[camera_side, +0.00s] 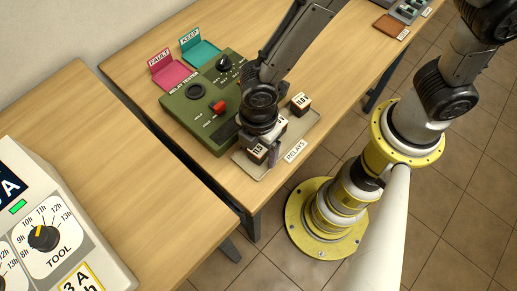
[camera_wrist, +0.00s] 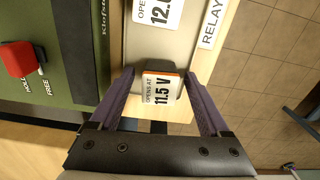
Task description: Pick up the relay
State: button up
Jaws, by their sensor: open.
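A relay marked "OPENS AT 11.5 V" (camera_wrist: 160,90), with a white top and an orange edge, sits between my fingers in the wrist view. It also shows at the tray's near end in the side view (camera_side: 257,153). My gripper (camera_wrist: 159,75) is open, with one purple-grey finger on each side of this relay and a gap on both sides. In the side view my gripper is low over the tray and hides part of it. A second relay, marked "12.0" (camera_wrist: 160,10), lies ahead of the fingers. Another relay (camera_side: 300,103) stands at the tray's far end.
The relays stand in a shallow beige tray (camera_side: 312,122) labelled "RELAYS" at the table edge. A green relay tester (camera_side: 195,115) with a red switch (camera_side: 217,107) stands close beside it. Pink "FAULT" (camera_side: 172,75) and teal "KEEP" (camera_side: 203,52) holders are behind.

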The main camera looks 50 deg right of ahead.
grip_shut()
dwell(0.3)
jog(key=shift+r, duration=0.2)
jog(key=shift+r, duration=0.6)
jog(key=s+d+r, duration=0.9)
jog(key=d+r, duration=0.1)
jog(key=r, duration=0.1)
jog(key=shift+s+d+r, duration=0.15)
jog(key=shift+d+r, duration=0.1)
